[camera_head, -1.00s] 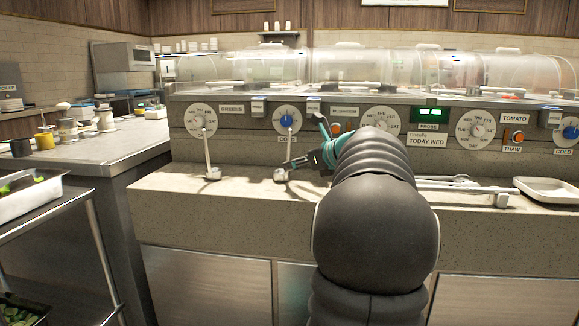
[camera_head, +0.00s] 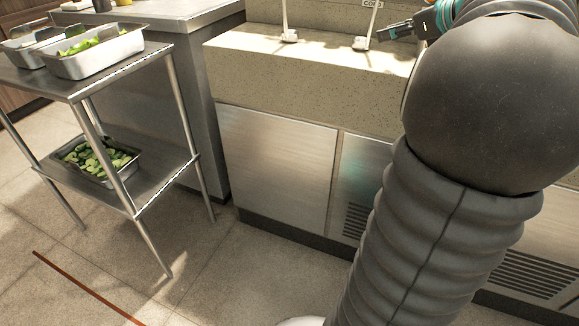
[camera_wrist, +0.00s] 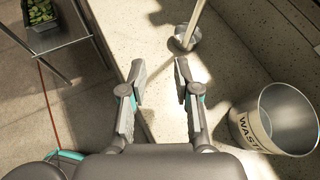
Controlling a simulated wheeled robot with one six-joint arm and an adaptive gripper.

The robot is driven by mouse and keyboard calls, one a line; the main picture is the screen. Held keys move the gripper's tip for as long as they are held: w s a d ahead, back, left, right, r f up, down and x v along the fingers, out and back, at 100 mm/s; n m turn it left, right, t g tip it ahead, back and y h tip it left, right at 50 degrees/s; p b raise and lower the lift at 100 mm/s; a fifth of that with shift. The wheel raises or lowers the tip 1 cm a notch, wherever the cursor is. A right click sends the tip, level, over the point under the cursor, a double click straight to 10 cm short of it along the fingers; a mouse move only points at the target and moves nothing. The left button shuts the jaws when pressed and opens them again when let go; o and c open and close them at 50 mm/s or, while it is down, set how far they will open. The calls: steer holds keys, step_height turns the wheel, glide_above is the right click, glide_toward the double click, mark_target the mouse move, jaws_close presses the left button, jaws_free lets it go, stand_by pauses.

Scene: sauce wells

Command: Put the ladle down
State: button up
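A metal ladle (camera_head: 361,43) stands on the stone ledge with its bowl down and its handle rising past the top of the head view. In the wrist view, a ladle (camera_wrist: 187,39) shows beyond my fingertips, its handle running up out of the picture. My gripper (camera_wrist: 161,74) is open, with nothing between its fingers. In the head view my gripper (camera_head: 388,33) is just right of the ladle, above the ledge. A second upright ladle (camera_head: 289,37) stands farther left on the ledge.
A bucket marked WASTE (camera_wrist: 285,118) stands close to the right of my fingers. The ledge (camera_head: 300,58) has bare room at its front. A steel cart (camera_head: 150,188) with trays of green vegetables stands left. Floor is clear in front of the cabinets.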

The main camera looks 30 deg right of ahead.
steer(key=s+a+f+n+g, duration=0.1)
steer(key=a+f+n+g, duration=0.15)
steer(key=a+n, duration=0.4)
steer(key=s+a+f+n+g, duration=0.1)
steer(key=a+f+n, duration=0.25)
steer(key=a, duration=0.65)
steer(key=s+a+f+n+g, duration=0.2)
steer(key=a+f+n, duration=0.15)
steer(key=a, duration=0.45)
steer(key=s+a+f+n+h, duration=0.1)
steer(key=s+a+f+n, duration=0.4)
steer(key=n, duration=0.4)
steer(key=s+a+f+n+g+h, duration=0.1)
steer(key=s+a+f+n, duration=0.5)
steer(key=s+n, duration=0.3)
steer(key=shift+s+f+n, duration=0.2)
steer(key=shift+f+n, duration=0.25)
steer(key=shift+g, duration=0.25)
steer(key=shift+r+p, duration=0.4)
